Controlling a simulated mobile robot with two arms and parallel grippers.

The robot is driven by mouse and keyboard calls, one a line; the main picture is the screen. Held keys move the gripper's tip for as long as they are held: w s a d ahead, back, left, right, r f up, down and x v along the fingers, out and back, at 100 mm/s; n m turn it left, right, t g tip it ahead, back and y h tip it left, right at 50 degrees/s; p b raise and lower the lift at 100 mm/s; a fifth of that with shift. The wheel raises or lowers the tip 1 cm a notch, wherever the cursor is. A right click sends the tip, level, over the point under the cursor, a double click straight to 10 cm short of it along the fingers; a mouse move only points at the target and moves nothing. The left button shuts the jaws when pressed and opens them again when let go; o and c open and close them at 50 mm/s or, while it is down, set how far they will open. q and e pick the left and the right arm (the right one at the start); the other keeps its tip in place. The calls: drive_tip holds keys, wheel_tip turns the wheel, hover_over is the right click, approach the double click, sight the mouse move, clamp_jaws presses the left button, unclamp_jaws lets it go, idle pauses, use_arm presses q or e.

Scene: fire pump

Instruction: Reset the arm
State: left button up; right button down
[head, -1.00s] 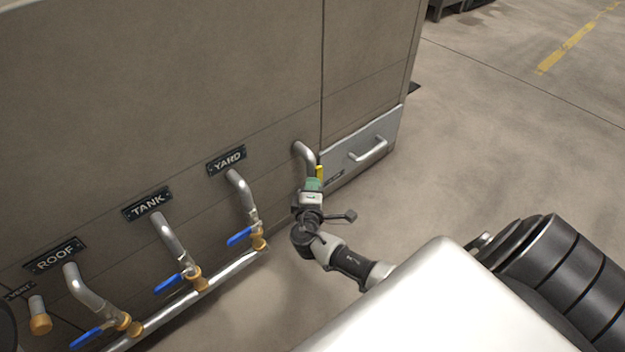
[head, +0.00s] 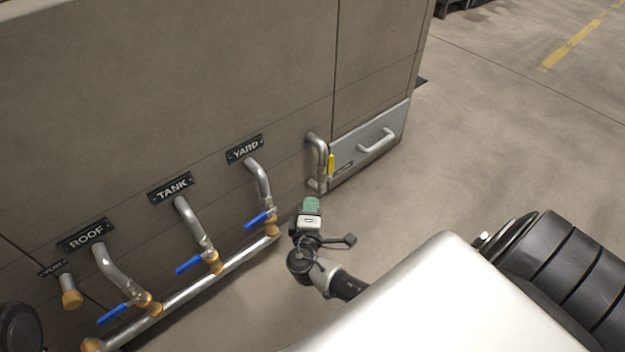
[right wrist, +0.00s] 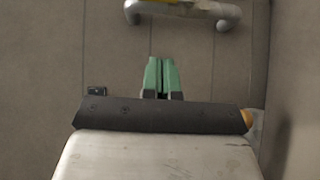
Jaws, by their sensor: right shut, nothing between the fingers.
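My right gripper (head: 311,204) has green fingertips and is shut and empty. It is in front of the panel, below and left of the curved pipe (head: 318,150) with the yellow handle (head: 331,165) in the picture, and apart from that handle. In the right wrist view the green fingers (right wrist: 160,75) are pressed together with nothing between them. The metal pipe (right wrist: 226,14) lies across the top there, with a bit of yellow at the upper edge. My left gripper does not show.
The grey-brown panel (head: 200,80) carries pipes marked YARD, TANK and ROOF with blue valve handles (head: 188,264) along a low pipe (head: 180,305). A drawer-like box with a handle (head: 376,140) is right of the yellow handle. Concrete floor (head: 520,130) is open to the right.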

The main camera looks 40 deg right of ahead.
drive_tip(key=shift+v, duration=0.95)
drive_tip(key=shift+a, duration=0.1)
